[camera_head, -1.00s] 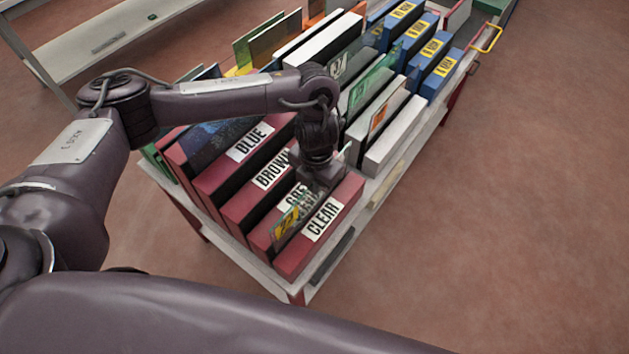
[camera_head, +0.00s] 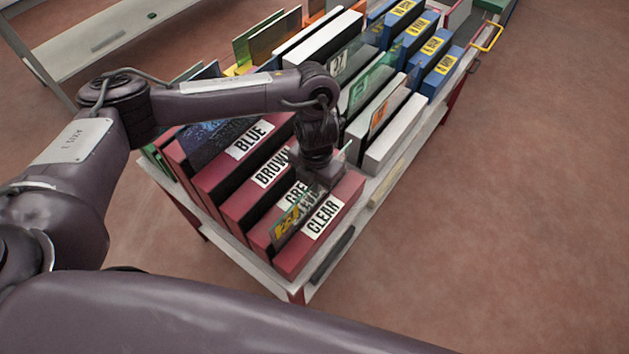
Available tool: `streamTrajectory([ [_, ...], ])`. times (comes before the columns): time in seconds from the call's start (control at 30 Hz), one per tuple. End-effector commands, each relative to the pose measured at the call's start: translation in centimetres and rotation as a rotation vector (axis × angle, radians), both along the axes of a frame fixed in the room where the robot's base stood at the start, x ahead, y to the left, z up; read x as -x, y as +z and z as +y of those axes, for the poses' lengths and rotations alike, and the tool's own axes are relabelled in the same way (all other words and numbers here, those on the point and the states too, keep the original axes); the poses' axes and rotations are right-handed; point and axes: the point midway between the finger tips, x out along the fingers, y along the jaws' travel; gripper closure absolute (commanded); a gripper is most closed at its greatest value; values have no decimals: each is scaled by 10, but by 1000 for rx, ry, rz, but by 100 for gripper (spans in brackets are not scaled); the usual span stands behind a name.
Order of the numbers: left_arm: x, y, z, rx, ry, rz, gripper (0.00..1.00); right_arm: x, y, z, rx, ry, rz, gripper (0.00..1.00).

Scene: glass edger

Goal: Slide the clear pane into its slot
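The clear pane (camera_head: 288,228) is a thin see-through sheet with a yellow label. It stands on edge in the gap between the red block marked CLEAR (camera_head: 322,218) and the red block marked with a partly covered GRE label (camera_head: 291,194). The lettering behind shows through it. My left gripper (camera_head: 320,176) is above the far end of these blocks, pointing down, and appears shut on the pane's far upper part. Its fingertips are small and partly hidden, and so is the pane's lower edge. My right gripper is out of view.
More red blocks, marked BROWN (camera_head: 270,169) and BLUE (camera_head: 249,139), stand to the left. White blocks (camera_head: 394,133) and blue blocks (camera_head: 441,75) stand behind on the same rack. The rack's pale edge (camera_head: 278,284) runs along the front. Floor is open on the right.

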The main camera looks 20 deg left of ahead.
Motion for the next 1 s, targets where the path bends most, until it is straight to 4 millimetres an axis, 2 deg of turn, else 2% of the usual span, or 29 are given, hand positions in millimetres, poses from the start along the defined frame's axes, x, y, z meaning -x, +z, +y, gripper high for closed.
streamTrajectory([
  [0.27,-1,-4,0,1,0,-2,100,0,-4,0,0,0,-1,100],
  [0.3,-1,-3,0,1,0,-2,91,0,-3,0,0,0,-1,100],
  [0.47,-1,-3,0,0,0,-1,71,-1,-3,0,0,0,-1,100],
  [0.77,0,-2,0,0,0,0,71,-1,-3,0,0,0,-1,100],
  [0.87,-1,9,0,0,-2,-4,71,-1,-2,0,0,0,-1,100],
  [1.0,-2,33,-1,0,-2,-6,71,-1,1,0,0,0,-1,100],
])
